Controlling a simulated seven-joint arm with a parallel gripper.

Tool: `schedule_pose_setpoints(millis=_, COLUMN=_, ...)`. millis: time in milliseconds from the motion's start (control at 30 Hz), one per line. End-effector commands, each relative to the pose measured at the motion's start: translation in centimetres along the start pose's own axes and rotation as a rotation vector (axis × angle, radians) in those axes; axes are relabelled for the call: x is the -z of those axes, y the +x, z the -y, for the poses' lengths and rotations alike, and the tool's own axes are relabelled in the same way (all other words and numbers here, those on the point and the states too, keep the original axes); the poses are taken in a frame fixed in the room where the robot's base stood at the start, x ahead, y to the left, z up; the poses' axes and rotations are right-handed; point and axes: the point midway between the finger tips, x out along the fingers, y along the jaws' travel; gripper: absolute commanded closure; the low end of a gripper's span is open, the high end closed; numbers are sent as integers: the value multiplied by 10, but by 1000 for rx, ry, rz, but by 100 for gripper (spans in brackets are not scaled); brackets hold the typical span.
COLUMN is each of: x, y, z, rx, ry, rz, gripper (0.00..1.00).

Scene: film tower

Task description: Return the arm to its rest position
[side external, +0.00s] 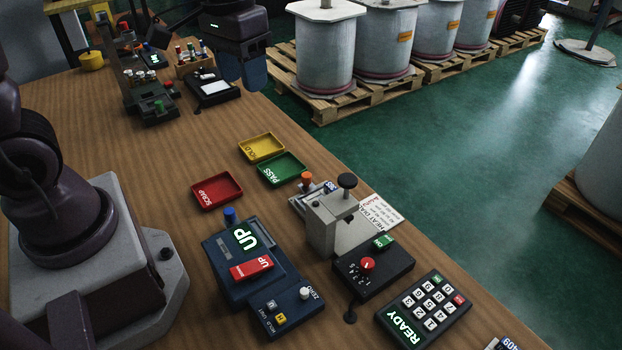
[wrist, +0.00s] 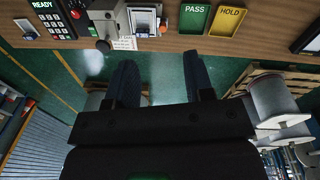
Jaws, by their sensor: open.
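My gripper (side external: 244,75) is at the top middle of the side external view, its blue fingers pointing down. In the wrist view the two dark blue fingers (wrist: 164,72) stand apart with nothing between them; green floor shows there. My gripper appears to hang beyond the edge of the wooden bench (side external: 130,215). No object touches the fingers.
The bench holds a red SCRAP tray (side external: 217,190), a yellow HOLD tray (side external: 262,147), a green PASS tray (side external: 281,169), a blue UP device (side external: 243,262) and a READY keypad (side external: 424,309). Large drums (side external: 325,50) stand on pallets beyond the bench.

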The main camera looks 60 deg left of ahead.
Motion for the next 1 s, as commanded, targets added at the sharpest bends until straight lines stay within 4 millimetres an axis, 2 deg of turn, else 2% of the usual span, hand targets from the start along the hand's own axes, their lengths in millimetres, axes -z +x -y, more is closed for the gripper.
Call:
schedule_pose_setpoints(millis=33, x=-15, y=-11, z=-2, rx=2, ry=35, rz=-49, gripper=52)
schedule_pose_setpoints(millis=200, x=-59, y=-34, z=-4, rx=16, ry=139, rz=-195, gripper=52)
schedule_pose_setpoints(millis=400, x=-94, y=-52, z=-6, rx=17, ry=199, rz=-344, gripper=52)
schedule_pose_setpoints(millis=600, x=-102, y=-68, z=-9, rx=5, ry=217, rz=-436, gripper=52)
schedule_pose_setpoints(millis=1000, x=-102, y=-70, z=-10, rx=2, ry=219, rz=-441, gripper=52)
